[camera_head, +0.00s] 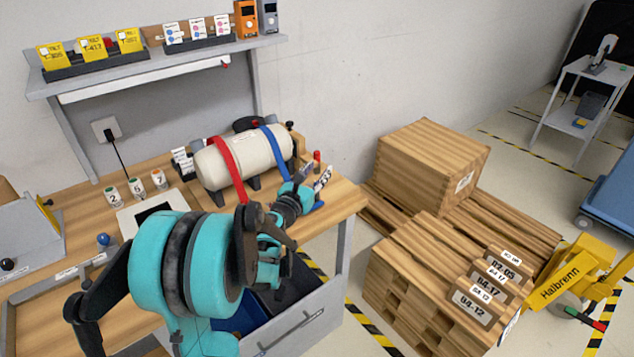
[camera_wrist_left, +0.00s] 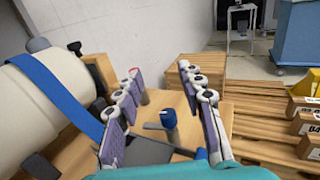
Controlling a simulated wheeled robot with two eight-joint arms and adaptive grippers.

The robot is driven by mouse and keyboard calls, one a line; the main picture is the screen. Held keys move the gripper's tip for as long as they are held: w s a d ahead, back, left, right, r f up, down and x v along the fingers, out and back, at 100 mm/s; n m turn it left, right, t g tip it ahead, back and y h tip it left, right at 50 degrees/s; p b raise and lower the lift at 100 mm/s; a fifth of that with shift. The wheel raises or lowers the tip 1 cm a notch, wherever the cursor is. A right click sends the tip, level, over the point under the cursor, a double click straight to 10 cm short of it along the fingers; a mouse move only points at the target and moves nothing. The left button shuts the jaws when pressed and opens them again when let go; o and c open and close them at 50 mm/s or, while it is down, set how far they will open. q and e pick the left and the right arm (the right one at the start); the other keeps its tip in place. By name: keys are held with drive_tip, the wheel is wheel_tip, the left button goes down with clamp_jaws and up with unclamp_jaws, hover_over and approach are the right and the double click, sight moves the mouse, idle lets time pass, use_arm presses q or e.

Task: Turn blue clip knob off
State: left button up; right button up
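A blue-capped knob (camera_wrist_left: 168,118) on a grey post shows in the left wrist view, between my left gripper's two fingers and apart from both as seen there. In the head view I cannot clearly pick it out beside the gripper. My left gripper (camera_head: 318,171) is open and empty at the right end of the workbench, near the tank's end; its fingers also show spread in the left wrist view (camera_wrist_left: 160,76). The blue strap (camera_head: 273,145) passes around the cream tank (camera_head: 215,165), and its lower end shows left of the fingers (camera_wrist_left: 55,88). My right gripper is not in view.
A red strap (camera_head: 227,160) also circles the tank. A red-topped post (camera_head: 317,158) stands close to my left gripper. The workbench (camera_head: 345,198) ends just right of it. Wooden crates (camera_head: 425,165) and pallets stand beyond. Another blue knob (camera_head: 103,239) is on the bench's left.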

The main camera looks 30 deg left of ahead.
use_arm(q)
drive_tip(key=shift+r, duration=2.65)
